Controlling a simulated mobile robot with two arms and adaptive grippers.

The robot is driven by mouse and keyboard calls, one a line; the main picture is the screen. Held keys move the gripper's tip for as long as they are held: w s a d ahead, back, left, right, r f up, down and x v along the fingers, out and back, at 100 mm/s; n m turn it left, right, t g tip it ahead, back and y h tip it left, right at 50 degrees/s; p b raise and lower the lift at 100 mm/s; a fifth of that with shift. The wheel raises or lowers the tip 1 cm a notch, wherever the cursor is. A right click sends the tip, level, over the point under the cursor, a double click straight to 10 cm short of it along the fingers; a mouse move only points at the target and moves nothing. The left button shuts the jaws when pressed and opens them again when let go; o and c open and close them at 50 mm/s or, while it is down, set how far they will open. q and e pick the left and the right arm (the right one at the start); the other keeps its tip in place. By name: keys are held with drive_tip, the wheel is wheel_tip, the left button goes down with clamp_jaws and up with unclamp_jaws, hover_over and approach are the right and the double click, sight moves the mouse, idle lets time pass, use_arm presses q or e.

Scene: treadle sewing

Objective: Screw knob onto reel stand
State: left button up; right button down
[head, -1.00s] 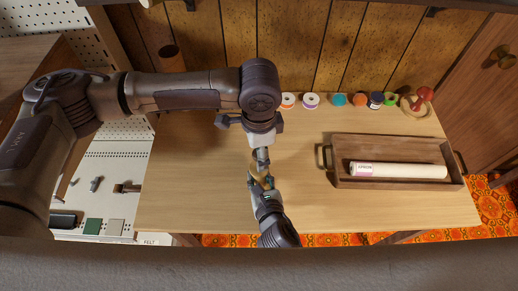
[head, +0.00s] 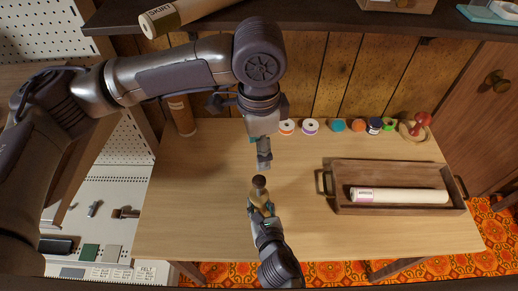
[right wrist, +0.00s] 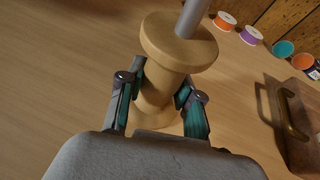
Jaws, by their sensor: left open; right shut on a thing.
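The reel stand (head: 258,197) is a pale wooden spool shape, held upright above the table in my right gripper (head: 262,210). In the right wrist view the stand (right wrist: 172,75) sits between the two fingers, and a grey rod (right wrist: 193,18) rises from its top out of frame.
A wooden tray (head: 400,208) with a white labelled roll (head: 400,195) stands at the right of the table. A brown cylinder (head: 181,115) stands at back left. The table's left part is clear.

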drive_tip(key=c, duration=0.7)
unclamp_jaws()
drive_tip(key=v, duration=1.2)
drive_tip(key=shift+s+f, duration=0.1)
